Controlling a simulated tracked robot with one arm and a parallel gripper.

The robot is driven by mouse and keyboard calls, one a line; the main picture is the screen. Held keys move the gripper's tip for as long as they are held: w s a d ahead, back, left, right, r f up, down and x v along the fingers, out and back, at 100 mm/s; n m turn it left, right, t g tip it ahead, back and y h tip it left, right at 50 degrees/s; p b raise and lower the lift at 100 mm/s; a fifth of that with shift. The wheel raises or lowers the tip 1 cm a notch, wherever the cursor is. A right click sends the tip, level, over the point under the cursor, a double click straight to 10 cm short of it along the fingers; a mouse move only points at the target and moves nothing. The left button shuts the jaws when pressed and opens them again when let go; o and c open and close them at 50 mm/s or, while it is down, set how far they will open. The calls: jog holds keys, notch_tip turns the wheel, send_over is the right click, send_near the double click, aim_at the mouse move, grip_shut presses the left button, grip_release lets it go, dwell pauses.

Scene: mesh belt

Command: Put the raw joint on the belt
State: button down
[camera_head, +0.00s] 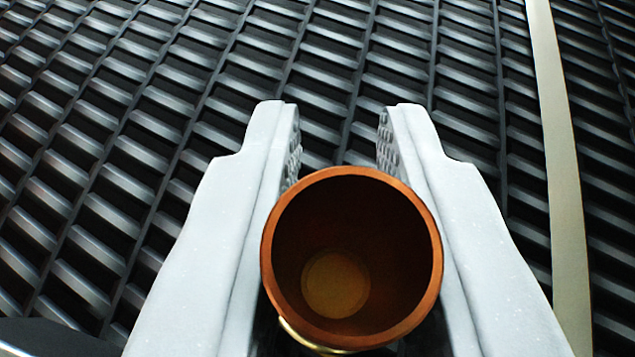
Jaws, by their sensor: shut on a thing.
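My gripper (338,125) has two pale grey fingers with knobbed inner pads. It is shut on the raw joint (352,178), a round copper-coloured hollow piece whose open end faces the camera. A brass-coloured ring shows at its lower edge. The joint sits between the fingers, with a finger along each side. The belt (120,150) is a dark mesh of slanted metal slats that fills the view behind the gripper. I cannot tell how far the joint is from the belt, and its far end is hidden.
A pale flat strip (562,170) runs down the right side, with more dark mesh beyond it. A dark curved thing (50,338) shows at the lower left corner. The visible mesh on the left and at the top is bare.

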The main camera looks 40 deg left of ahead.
jog(key=shift+s+f, duration=0.15)
jog(key=shift+f, duration=0.3)
